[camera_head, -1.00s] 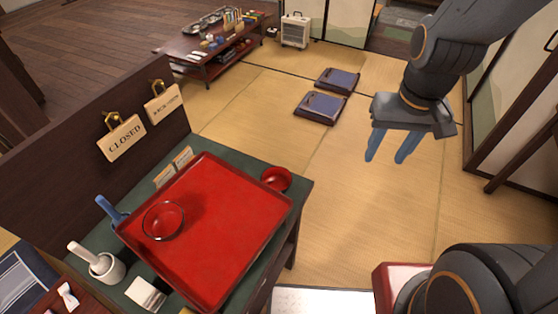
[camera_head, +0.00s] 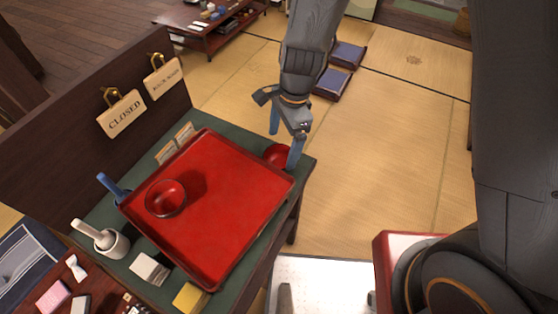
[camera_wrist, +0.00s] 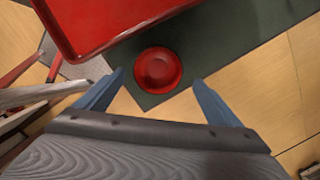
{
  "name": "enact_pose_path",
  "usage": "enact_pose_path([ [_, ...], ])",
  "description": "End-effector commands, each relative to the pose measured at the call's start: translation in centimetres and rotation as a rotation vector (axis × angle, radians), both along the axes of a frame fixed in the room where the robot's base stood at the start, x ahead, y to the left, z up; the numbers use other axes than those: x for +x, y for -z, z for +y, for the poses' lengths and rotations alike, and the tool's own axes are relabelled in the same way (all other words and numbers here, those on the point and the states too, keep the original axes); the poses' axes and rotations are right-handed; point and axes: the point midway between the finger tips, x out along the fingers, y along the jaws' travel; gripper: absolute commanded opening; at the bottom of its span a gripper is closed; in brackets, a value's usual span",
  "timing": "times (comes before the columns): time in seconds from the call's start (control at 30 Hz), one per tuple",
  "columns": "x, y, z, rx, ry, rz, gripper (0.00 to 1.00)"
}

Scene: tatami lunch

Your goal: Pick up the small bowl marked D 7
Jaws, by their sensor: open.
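A small red bowl (camera_head: 276,154) stands on the green table top beside the tray's right corner, partly hidden by my gripper. In the wrist view this bowl (camera_wrist: 158,68) lies ahead, centred between my fingertips. A second red bowl (camera_head: 166,198) with a dark rim sits on the large red tray (camera_head: 222,262). No D 7 mark can be read on either bowl. My gripper (camera_head: 284,148) is open and empty, its blue fingers pointing down around the corner bowl's position. I cannot tell whether they touch it.
The tray's raised rim is close to the corner bowl. A white mortar with pestle (camera_head: 112,244) and a white block (camera_head: 149,269) stand at the table's front left. A dark partition with a CLOSED sign (camera_head: 122,114) rises behind. Tatami floor (camera_head: 385,150) is open at right.

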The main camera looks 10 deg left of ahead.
Motion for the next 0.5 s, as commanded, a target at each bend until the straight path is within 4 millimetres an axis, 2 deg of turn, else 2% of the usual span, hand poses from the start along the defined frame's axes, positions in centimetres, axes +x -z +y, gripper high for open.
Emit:
enact_pose_path([
  [0.5,-1.0,5.4,0.8,-0.002,-0.001,0.001,0.88],
])
